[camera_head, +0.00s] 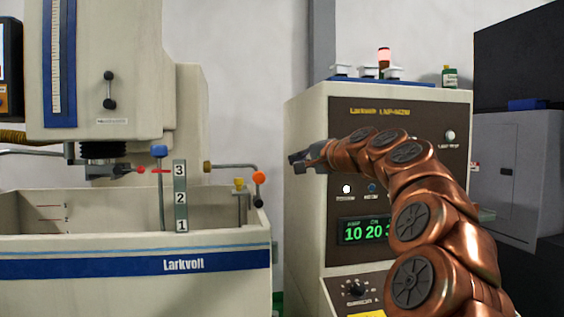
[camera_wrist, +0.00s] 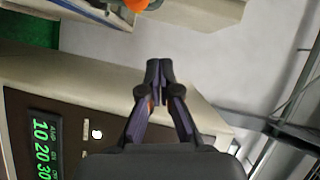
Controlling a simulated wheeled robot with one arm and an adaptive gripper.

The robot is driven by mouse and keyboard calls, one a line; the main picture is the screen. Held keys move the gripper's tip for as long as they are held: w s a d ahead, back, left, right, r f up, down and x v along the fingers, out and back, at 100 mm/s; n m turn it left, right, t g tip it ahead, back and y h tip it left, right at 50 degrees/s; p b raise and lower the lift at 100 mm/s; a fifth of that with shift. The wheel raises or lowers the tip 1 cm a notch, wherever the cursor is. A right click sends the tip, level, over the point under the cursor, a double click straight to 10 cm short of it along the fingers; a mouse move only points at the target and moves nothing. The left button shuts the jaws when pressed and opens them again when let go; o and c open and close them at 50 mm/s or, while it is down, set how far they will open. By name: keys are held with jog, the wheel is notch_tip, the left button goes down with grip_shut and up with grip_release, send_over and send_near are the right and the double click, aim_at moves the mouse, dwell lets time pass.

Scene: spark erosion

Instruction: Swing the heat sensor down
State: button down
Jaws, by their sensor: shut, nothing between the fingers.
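Several rods and arms stand at the tank of the spark erosion machine; which one is the heat sensor is not marked. A blue-topped rod (camera_head: 159,190), a red-tipped pointer (camera_head: 141,170) and a yellow-topped rod (camera_head: 239,190) are close by. My gripper (camera_head: 294,163) is to the right of the orange ball, apart from it, in front of the control cabinet. In the wrist view my gripper (camera_wrist: 160,66) is shut and empty, with the orange ball (camera_wrist: 136,4) at the top edge.
The cream tank (camera_head: 120,258) fills the lower left, with a numbered level strip (camera_head: 181,198) behind its front wall. The machine head (camera_head: 110,70) hangs above it. The control cabinet (camera_head: 308,130) stands close to my arm. A gap separates tank and cabinet.

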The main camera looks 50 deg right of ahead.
jog(key=a+p+x, duration=0.2)
jog(key=p+x, duration=0.2)
jog(key=x, duration=0.8)
jog(key=shift+w+a+f+p, duration=0.15)
jog(key=shift+a+f+p, duration=0.15)
jog(key=shift+a, duration=0.05)
jog(key=shift+a, duration=0.1)
